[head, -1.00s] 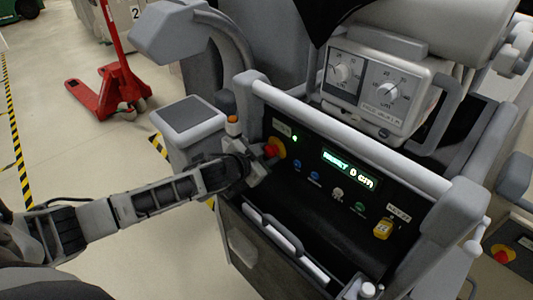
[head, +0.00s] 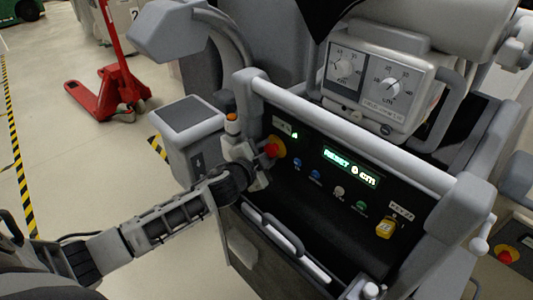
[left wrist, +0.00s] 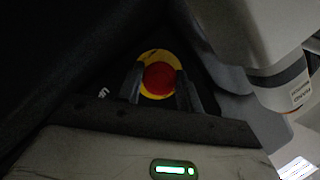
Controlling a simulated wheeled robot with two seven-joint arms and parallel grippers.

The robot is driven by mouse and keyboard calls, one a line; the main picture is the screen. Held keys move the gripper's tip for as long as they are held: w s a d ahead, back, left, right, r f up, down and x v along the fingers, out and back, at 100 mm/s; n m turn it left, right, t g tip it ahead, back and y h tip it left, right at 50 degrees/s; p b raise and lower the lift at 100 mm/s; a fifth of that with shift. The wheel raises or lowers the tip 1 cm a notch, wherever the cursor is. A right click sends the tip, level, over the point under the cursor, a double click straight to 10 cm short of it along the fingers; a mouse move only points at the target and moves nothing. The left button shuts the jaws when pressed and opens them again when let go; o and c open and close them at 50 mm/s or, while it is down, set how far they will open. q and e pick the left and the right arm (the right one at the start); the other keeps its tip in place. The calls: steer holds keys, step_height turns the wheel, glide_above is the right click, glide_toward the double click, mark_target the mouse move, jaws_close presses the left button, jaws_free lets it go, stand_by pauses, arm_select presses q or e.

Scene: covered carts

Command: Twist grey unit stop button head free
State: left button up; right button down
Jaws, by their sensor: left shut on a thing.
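The red stop button head (head: 272,150) sits on a yellow disc on the dark front panel (head: 318,200) of the grey unit. In the left wrist view the red head (left wrist: 158,79) shows round and face-on, with the yellow ring around it. My left gripper (head: 265,160) reaches it from the lower left. In the left wrist view its two dark fingers (left wrist: 159,84) stand on either side of the red head, shut on it. The display (head: 350,167) on the panel is lit and appears to read "RESET 0 cm". My right gripper is not in view.
A light grey rail (head: 340,130) runs above the panel. A post with an orange band (head: 232,122) stands close to my left gripper. A yellow key tag (head: 384,229) is at the panel's right. Another unit at far right carries a red button (head: 504,256).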

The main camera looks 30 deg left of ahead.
arm_select(q)
steer(key=o, duration=1)
steer(key=v, duration=1.6)
